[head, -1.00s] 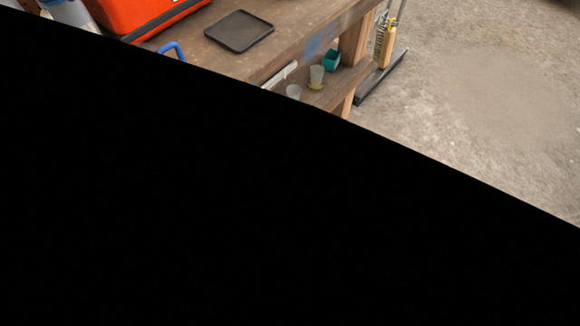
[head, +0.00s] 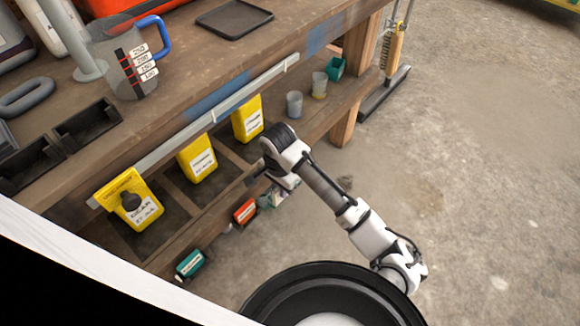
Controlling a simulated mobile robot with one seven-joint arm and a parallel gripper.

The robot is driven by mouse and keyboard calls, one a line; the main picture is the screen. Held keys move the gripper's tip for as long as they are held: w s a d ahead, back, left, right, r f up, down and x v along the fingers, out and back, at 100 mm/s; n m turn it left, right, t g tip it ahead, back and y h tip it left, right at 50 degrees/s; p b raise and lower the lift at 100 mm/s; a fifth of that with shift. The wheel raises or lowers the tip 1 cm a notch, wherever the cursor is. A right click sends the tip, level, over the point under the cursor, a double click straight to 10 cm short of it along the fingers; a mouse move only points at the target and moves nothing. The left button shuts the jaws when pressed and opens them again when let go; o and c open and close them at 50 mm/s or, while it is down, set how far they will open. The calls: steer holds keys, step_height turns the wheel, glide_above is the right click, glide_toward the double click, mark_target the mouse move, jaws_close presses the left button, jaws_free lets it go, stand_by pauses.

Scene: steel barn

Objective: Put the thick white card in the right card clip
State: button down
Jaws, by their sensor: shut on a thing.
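My gripper (head: 262,174) is in the head view, below the front edge of the bench and near the right yellow bottle. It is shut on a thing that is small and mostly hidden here. I take it for the thick white card, but its outline is not clear. A grey rail (head: 170,146) runs along the bench's front edge. A yellow card (head: 118,187) hangs at the rail's left end, in front of the left bottle. I cannot make out a separate right card clip; the rail's right end (head: 291,62) is free of any card.
Yellow bottles (head: 197,158) stand in dark bays on the lower shelf, with a red container (head: 245,211) and a teal one (head: 190,263) lower down. A measuring jug (head: 120,62) and black tray (head: 234,18) are on the bench (head: 160,105). Open floor (head: 470,170) lies right.

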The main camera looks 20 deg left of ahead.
steer(key=shift+w+a+f+b, duration=0.2)
steer(key=shift+w+f, duration=0.4)
steer(key=shift+w, duration=1.15)
steer(key=shift+w+a+f+b, duration=0.2)
steer(key=shift+w+f, duration=0.4)
steer(key=shift+w, duration=1.2)
steer(key=shift+w+a+f+b, duration=0.15)
steer(key=shift+w+f, duration=0.45)
steer(key=shift+w, duration=1.15)
steer(key=c, duration=1.9)
jaws_free()
steer(key=shift+f, duration=0.1)
steer(key=shift+o, duration=0.8)
step_height(320, 180, up, 8)
steer(key=p, duration=0.1)
steer(key=shift+f, duration=0.15)
